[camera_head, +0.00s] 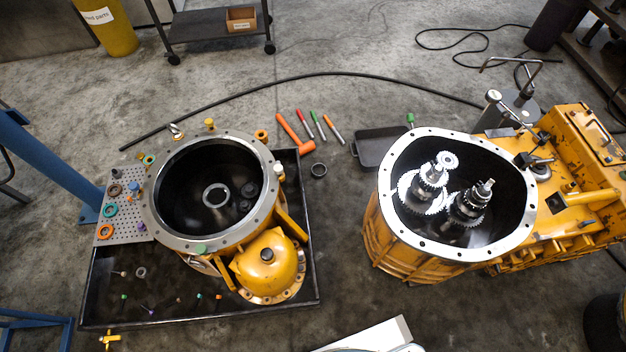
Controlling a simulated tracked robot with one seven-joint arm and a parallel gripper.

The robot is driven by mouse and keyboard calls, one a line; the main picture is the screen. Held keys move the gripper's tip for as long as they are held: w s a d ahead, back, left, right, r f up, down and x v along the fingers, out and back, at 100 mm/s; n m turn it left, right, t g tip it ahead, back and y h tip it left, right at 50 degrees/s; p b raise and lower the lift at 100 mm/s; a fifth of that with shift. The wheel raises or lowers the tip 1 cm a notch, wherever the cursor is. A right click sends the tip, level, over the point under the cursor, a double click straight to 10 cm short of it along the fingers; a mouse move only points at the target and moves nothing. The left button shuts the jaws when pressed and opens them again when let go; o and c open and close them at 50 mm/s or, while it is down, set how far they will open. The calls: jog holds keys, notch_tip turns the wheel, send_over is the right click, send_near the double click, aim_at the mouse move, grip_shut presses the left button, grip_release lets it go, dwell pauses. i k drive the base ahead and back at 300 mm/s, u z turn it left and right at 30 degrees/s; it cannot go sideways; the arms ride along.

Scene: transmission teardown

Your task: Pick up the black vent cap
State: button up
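A small dark round cap (267,255) sits on top of the yellow dome (262,275) at the front of the left housing; it looks like a black vent cap. Another small black part (523,160) sits at the right housing's rim, on the side toward the yellow gearbox body. I cannot tell for certain which of the two is the vent cap. My gripper is not in view.
The left housing (160,222) stands in a black drip tray (200,318) with several small fasteners. The right housing (385,222) holds gear shafts. A black hose (330,74) crosses the floor.

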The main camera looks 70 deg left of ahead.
aim_at(267, 254)
jog(key=i, duration=0.8)
jog(key=u, duration=3.25)
